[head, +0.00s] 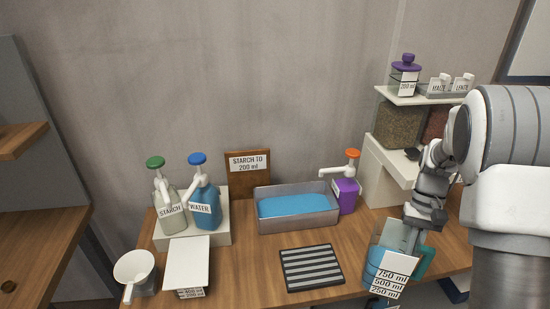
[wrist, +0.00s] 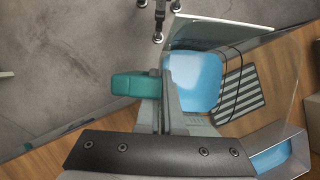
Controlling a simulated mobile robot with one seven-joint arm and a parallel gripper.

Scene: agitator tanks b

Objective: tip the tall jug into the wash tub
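The tall jug (head: 385,262) is clear, with blue liquid, a teal handle and labels of 750, 500 and 250 ml. It is at the front right of the bench in the head view. My gripper (head: 412,238) is at its handle side. In the wrist view the fingers (wrist: 164,105) look closed around the jug's teal handle (wrist: 135,86), with the jug's blue liquid (wrist: 196,82) just right of them. Whether the jug touches the bench is hard to tell. The wash tub (head: 297,221) is a grey metal tub holding blue liquid, farther back and left of the jug.
A striped mat (head: 311,268) lies between tub and jug. A purple bottle (head: 346,196) with an orange pump stands right of the tub. A shelf (head: 425,96) stands at the right.

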